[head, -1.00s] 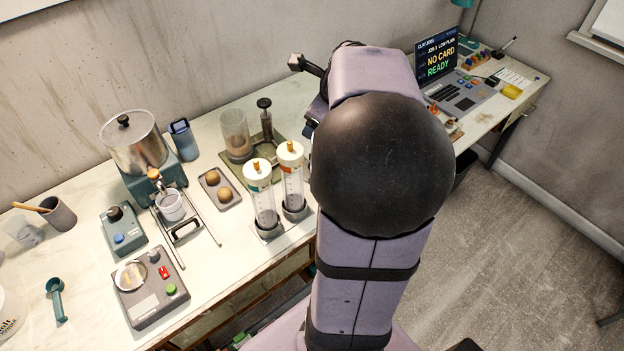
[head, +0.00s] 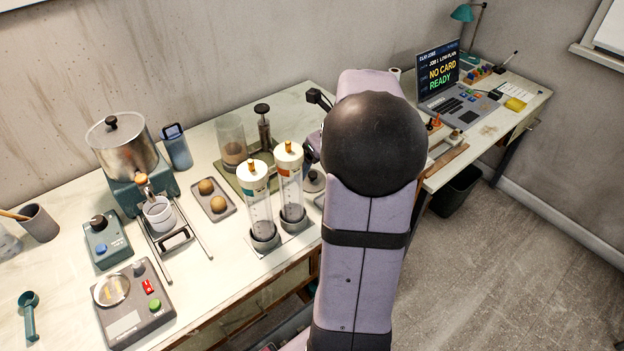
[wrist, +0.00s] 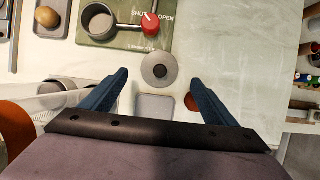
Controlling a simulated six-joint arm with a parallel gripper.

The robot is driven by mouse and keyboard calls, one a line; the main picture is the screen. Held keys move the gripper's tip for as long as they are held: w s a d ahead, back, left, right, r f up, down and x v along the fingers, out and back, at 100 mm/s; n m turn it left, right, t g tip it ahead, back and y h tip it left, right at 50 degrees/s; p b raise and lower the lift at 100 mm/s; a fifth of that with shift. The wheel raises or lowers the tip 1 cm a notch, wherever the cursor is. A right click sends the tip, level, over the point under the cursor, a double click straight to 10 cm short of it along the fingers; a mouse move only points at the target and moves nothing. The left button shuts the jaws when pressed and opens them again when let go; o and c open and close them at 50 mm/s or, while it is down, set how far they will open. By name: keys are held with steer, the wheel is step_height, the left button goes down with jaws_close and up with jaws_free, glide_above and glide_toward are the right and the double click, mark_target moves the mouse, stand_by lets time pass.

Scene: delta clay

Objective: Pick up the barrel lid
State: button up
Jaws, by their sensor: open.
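The barrel lid appears to be the round grey disc with a small knob in its middle (wrist: 159,71), lying flat on the pale worktop in the wrist view. In the head view a grey disc (head: 313,183) shows beside the two clear cylinders, partly covered by my arm. My gripper (wrist: 159,78) is open and empty. Its dark blue fingers stand wide apart, and the lid appears between and slightly beyond their tips, not touching either. The height above the lid is hard to tell. In the head view my arm hides most of the gripper.
A green base (wrist: 125,22) with a metal ring and red SHUT/OPEN knob (wrist: 150,24) lies beyond the lid. A small grey tray (wrist: 155,106) is nearer. Two clear cylinders (head: 259,205) (head: 291,190) stand close on the left.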

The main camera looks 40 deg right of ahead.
mark_target(315, 176)
steer(key=shift+p+x, duration=0.35)
steer(key=shift+x, duration=2.45)
steer(key=shift+s, duration=0.15)
steer(key=c, duration=1.1)
